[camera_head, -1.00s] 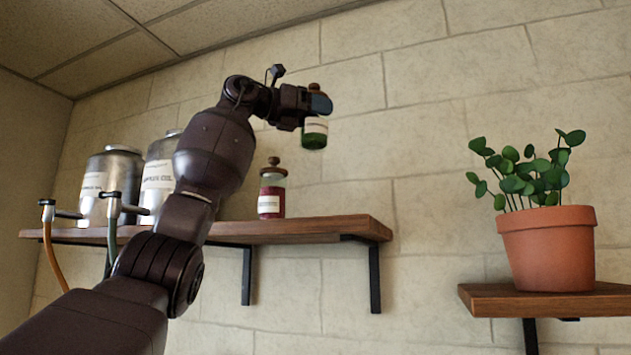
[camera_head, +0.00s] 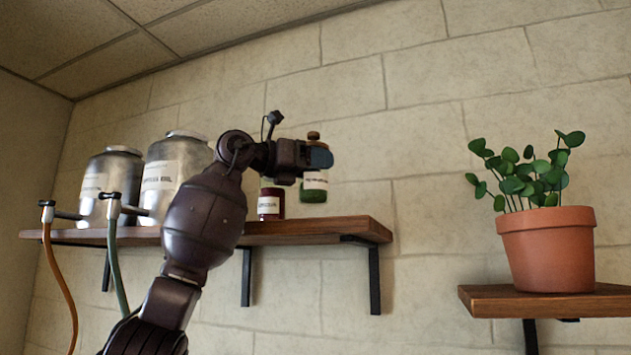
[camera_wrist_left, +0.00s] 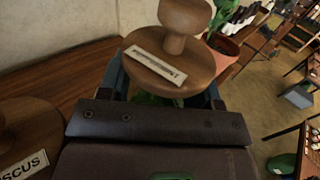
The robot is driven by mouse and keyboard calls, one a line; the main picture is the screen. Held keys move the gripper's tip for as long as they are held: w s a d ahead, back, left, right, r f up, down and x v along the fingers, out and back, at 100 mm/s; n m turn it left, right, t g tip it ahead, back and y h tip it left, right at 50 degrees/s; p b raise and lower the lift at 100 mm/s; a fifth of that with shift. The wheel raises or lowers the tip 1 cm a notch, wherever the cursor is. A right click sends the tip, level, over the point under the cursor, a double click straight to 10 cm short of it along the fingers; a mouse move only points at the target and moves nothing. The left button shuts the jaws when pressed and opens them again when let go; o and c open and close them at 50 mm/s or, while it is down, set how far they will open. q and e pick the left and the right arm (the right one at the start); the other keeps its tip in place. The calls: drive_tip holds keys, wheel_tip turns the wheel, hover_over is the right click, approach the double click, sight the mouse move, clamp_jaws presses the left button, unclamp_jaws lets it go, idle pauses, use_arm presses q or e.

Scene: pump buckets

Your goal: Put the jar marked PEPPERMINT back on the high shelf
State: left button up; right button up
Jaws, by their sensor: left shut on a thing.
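My left gripper (camera_head: 318,158) is shut on a glass jar of green contents (camera_head: 314,190) with a wooden knobbed lid and a pale label too small to read. The jar hangs upright a little above the right part of the high wooden shelf (camera_head: 345,229). Its lid (camera_wrist_left: 172,62) fills the top of the left wrist view, and its lid label is unreadable there. A dark red jar (camera_head: 270,203) stands on the shelf left of the held jar, partly behind my gripper. Its wooden lid (camera_wrist_left: 28,118) shows the letters "SCUS" in the left wrist view. My right gripper is not in view.
Two metal canisters with taps (camera_head: 170,175) (camera_head: 108,182) stand on the shelf's left part, with hoses hanging down. The shelf's right end is bare. A potted plant (camera_head: 547,248) sits on a separate lower shelf (camera_head: 500,302) at right.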

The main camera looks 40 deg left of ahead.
sight(315, 181)
use_arm(q)
drive_tip(key=shift+f, duration=1.6)
drive_tip(key=shift+f, duration=0.15)
drive_tip(key=o, duration=1.1)
